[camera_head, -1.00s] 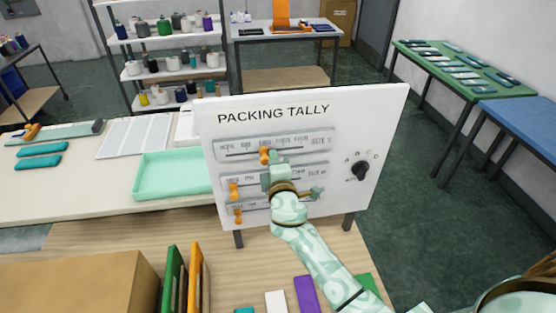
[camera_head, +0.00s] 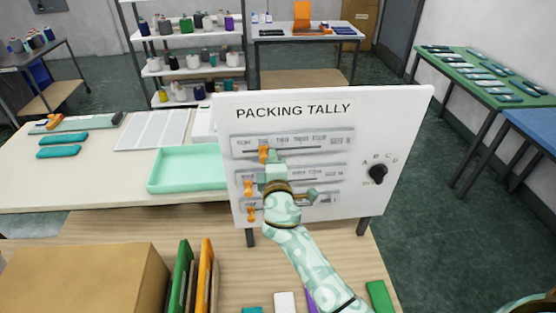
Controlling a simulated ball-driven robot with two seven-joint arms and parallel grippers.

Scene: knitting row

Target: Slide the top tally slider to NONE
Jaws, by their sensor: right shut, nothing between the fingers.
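The white PACKING TALLY board (camera_head: 395,130) stands upright in the middle, with three horizontal slider tracks. The top tally slider (camera_head: 263,155) is an orange knob in the left part of the top track (camera_head: 305,149). The small labels above the track are too blurred to read. My right gripper (camera_head: 272,158) is shut and empty, with its tip close against the right side of the top knob; I cannot tell if they touch. Its wrist hides parts of the lower tracks. The middle knob (camera_head: 248,187) and bottom knob (camera_head: 251,214) are at the left. My left gripper is not in view.
A black dial (camera_head: 377,174) is at the board's right. A mint tray (camera_head: 180,187) lies left of the board. A cardboard box (camera_head: 80,280) and green and orange upright folders stand at the front left.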

